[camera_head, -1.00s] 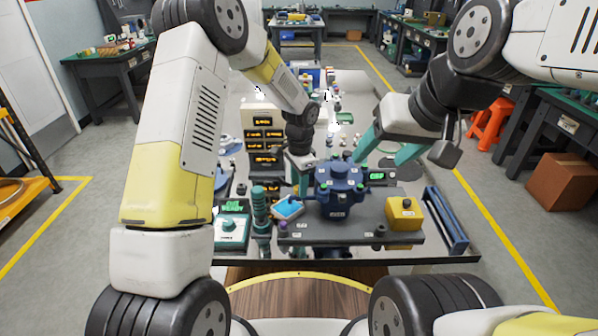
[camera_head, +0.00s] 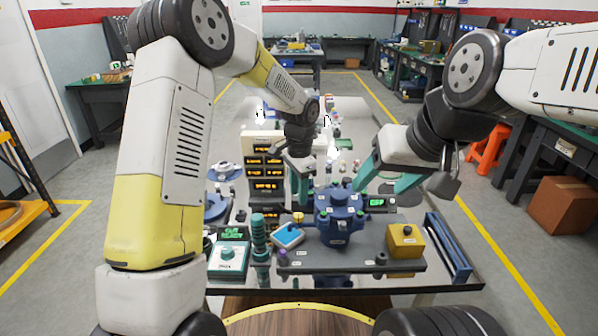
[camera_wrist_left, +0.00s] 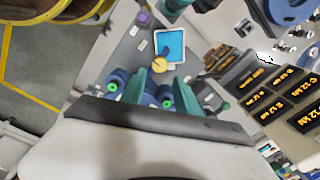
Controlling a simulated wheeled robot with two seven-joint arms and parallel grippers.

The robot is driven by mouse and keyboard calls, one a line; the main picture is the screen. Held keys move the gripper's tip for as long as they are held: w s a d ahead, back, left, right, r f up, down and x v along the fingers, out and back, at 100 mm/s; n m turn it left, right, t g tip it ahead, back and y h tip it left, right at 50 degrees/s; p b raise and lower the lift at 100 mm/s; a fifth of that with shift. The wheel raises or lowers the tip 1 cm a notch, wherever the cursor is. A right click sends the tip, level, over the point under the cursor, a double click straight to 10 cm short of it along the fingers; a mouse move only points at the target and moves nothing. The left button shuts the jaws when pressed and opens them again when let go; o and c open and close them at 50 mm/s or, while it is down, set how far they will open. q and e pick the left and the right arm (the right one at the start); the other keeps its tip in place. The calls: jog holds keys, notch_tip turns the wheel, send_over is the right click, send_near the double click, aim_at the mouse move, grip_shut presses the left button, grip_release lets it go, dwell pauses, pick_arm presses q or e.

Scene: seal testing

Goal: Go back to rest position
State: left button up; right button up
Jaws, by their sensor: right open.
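My left gripper (camera_head: 300,197) points down over the workbench, left of the blue valve-like housing (camera_head: 338,222). Its teal fingers are apart in the left wrist view (camera_wrist_left: 161,83). A small yellow knob (camera_wrist_left: 160,64) shows just beyond the fingertips; it also shows below them in the head view (camera_head: 298,217). Whether the fingers touch it I cannot tell. My right gripper (camera_head: 380,185) is open, with teal fingers, above and right of the blue housing. Both arms reach forward over the bench.
A dark plate (camera_head: 350,261) carries the blue housing and a yellow box (camera_head: 405,240). A blue-screened device (camera_head: 288,236) lies beside it. A stack of displays (camera_head: 264,170) stands behind left, and a blue rack (camera_head: 447,248) stands at right.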

pick_arm(q)
jog(key=s+a+r+n+t+h, duration=0.1)
jog(key=s+a+r+n, duration=0.2)
jog(key=s+a+r, duration=0.35)
jog(key=s+a+r+n+t, duration=0.2)
jog(key=s+a+r+n, duration=0.15)
jog(key=r, duration=0.65)
jog(key=s+a+r+n+t, duration=0.1)
jog(key=s+a+r+n, duration=0.1)
jog(key=s, duration=0.6)
jog(key=s+a+r+n+t+h, duration=0.1)
jog(key=s+a+r+n, duration=0.1)
jog(key=s, duration=0.5)
jog(key=shift+s+n+t, duration=0.3)
jog(key=shift+s+n, duration=0.05)
jog(key=shift+n, duration=0.2)
jog(key=shift+a, duration=0.1)
